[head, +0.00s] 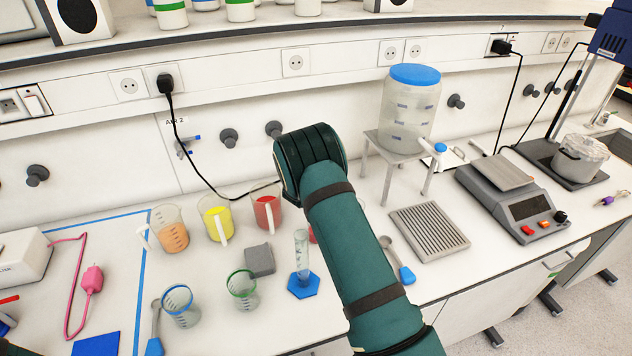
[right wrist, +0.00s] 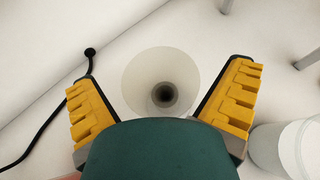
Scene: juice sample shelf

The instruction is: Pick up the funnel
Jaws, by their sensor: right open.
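The funnel (right wrist: 133,82) shows in the right wrist view as a pale, translucent cone seen from above, with a dark round opening at its middle. My right gripper (right wrist: 161,92) is open, with one yellow ridged finger on each side of the funnel in the picture. I cannot tell whether either finger touches it. In the head view my right arm's dark green end (head: 310,165) is over the back of the bench, and it hides the funnel and the fingers. My left gripper is not in view.
Beakers with orange (head: 172,236), yellow (head: 217,222) and red liquid (head: 265,212) stand left of my arm. A clear tank with a blue lid (head: 409,105) on a metal stand (head: 375,146) is to the right. A black cable (right wrist: 40,140) runs nearby.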

